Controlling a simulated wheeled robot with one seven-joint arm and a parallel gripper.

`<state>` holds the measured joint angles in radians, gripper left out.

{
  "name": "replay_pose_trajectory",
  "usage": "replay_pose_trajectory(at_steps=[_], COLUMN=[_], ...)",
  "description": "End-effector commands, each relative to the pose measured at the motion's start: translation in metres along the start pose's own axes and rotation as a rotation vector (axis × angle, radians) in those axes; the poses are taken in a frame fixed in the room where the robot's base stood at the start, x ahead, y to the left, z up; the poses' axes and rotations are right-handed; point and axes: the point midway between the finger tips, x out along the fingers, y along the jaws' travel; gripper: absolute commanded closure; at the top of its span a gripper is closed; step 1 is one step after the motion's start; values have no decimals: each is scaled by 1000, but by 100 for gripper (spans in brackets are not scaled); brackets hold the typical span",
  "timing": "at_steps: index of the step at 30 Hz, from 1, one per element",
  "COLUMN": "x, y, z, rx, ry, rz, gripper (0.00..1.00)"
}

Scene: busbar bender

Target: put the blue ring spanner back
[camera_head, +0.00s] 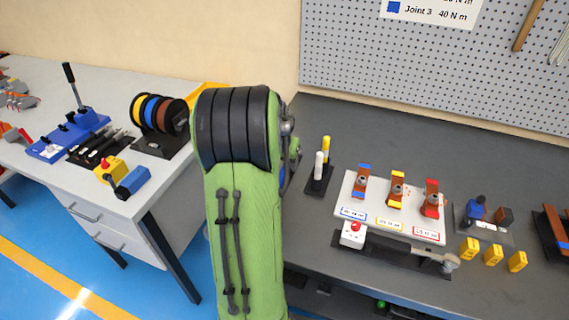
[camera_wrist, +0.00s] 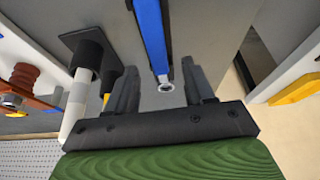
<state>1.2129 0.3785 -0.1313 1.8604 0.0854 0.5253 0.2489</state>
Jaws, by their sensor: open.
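The blue ring spanner (camera_wrist: 150,35) shows in the wrist view, with a long blue handle running up to the top edge. Its bright metal ring end (camera_wrist: 165,87) appears in the gap between the fingers of my gripper (camera_wrist: 158,68). My gripper is open, with a finger on either side of the spanner and visible space on both sides. I cannot tell whether the spanner is between the fingertips or just beyond them. In the head view my green arm hides the gripper, and I cannot see the spanner there. The handle's far end is out of view.
A black holder (camera_head: 317,183) with a white and a yellow marker stands close right of my arm. A white board (camera_head: 350,207) with three copper-coloured pieces, a torque wrench (camera_head: 400,246) and yellow blocks lie farther right on the dark bench. A cable-reel stand (camera_head: 160,145) is left.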

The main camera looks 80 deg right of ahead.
Motion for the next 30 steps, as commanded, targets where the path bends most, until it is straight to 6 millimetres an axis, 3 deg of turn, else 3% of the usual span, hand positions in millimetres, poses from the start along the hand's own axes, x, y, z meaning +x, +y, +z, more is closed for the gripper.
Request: replay_pose_trajectory(at_steps=[1,3,9,13,20,23,26,29,30], x=[-20,-40,-83,-93,-94,-101,-133,-185,-206], y=[-1,-1,0,0,0,-11,-53,-100,-112], z=[-2,-2,-1,0,0,7,40,110,144], rx=[-1,-1,0,0,1,-33,-179,-436,-554], ry=[5,4,2,0,-1,0,5,9,10], rz=[-3,-2,-1,0,1,-20,-105,-243,-302], gripper=[47,47,47,47,47,47,47,47,47])
